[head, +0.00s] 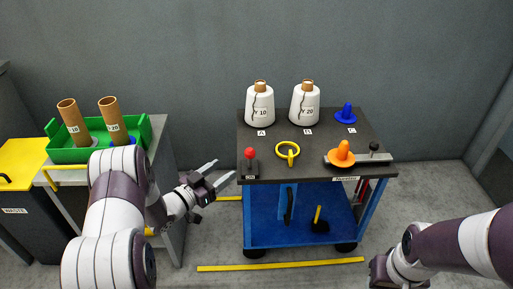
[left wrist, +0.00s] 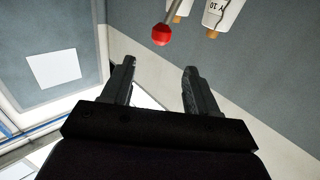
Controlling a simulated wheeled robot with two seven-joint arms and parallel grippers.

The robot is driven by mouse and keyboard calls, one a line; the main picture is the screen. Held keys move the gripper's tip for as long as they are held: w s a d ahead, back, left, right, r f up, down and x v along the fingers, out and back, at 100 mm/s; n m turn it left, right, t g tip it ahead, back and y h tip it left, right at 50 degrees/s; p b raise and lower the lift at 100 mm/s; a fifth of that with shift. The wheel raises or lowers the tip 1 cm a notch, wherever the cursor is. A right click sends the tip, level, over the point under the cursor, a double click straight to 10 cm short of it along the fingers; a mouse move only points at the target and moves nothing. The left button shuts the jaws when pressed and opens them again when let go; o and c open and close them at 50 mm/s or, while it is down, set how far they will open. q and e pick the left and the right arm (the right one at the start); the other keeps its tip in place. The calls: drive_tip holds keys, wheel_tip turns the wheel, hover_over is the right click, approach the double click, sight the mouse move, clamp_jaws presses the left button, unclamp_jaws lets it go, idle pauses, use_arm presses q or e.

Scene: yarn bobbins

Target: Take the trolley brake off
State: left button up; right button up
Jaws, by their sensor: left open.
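The trolley (head: 262,239) is blue with a dark top. A short lever with a red ball knob (head: 250,153) stands upright on a small dark base at the top's front left corner; a label there is too small to read surely. My left gripper (head: 226,171) is open and empty, just left of the trolley's edge, apart from the lever. In the left wrist view the red knob (left wrist: 161,34) shows beyond the fingertips (left wrist: 160,68), not between them. My right gripper (head: 385,273) is low at the right, mostly hidden; its fingers cannot be made out.
White yarn cones (head: 260,107) stand at the back of the top. A yellow ring piece (head: 288,151), an orange cone piece (head: 342,153) and a blue piece (head: 347,114) are also there. A green tray (head: 75,155) with cardboard tubes is at left. A yellow floor line (head: 280,265) runs before the trolley.

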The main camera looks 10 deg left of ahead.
sight(246, 153)
use_arm(q)
drive_tip(key=b+x, duration=0.2)
drive_tip(key=x, duration=1)
drive_tip(key=shift+w+d+f, duration=0.15)
drive_tip(key=shift+w+f, duration=0.05)
drive_tip(key=shift+w, duration=0.1)
clamp_jaws()
drive_tip(key=shift+r, duration=0.1)
